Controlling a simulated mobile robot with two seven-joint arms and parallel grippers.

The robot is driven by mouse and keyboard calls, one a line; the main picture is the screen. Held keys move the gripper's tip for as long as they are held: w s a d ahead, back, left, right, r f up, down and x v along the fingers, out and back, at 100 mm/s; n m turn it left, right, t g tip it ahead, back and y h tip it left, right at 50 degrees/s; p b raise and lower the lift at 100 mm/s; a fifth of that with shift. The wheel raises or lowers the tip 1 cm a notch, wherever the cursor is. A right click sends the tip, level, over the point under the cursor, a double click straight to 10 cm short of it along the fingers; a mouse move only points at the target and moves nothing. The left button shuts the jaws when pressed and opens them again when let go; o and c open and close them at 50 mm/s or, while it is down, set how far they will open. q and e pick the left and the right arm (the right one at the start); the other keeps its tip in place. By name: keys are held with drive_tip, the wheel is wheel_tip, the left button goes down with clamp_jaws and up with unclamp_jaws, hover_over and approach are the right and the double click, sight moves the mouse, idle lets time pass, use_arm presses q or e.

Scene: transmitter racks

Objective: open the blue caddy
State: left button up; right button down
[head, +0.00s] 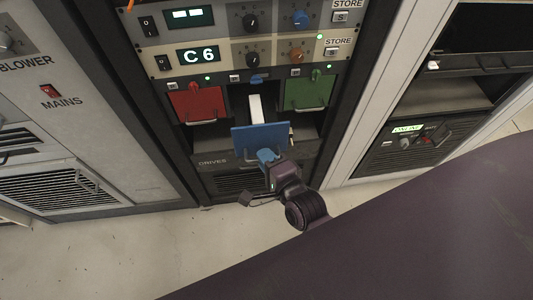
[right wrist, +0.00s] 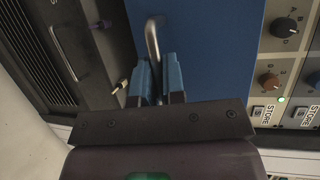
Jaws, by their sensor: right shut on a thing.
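The blue caddy (head: 260,138) stands out from the rack, between and in front of the red caddy (head: 199,103) and the green caddy (head: 306,93). Behind its blue front, a pale upright piece (head: 255,109) shows in the dark bay. My right gripper (head: 267,157) is at the lower part of the blue front. In the right wrist view my right gripper (right wrist: 158,75) is shut on the metal handle (right wrist: 152,38) of the blue front (right wrist: 210,45). The fingers hide part of the handle. My left gripper is out of view.
Control panels with knobs (head: 251,22) and a "C 6" display (head: 198,55) sit above the caddies. A grey cabinet with a red MAINS switch (head: 49,90) stands at left. Another rack (head: 420,139) stands at right. Bare floor (head: 130,250) lies in front.

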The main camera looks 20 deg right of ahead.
drive_tip(key=c, duration=1.2)
unclamp_jaws()
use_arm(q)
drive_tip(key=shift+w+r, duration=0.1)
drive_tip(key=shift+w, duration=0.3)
use_arm(e)
drive_tip(key=shift+s+d, duration=0.1)
drive_tip(key=shift+s, duration=0.2)
use_arm(q)
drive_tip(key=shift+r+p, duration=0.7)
drive_tip(key=shift+p, duration=0.1)
use_arm(e)
drive_tip(key=v, duration=1)
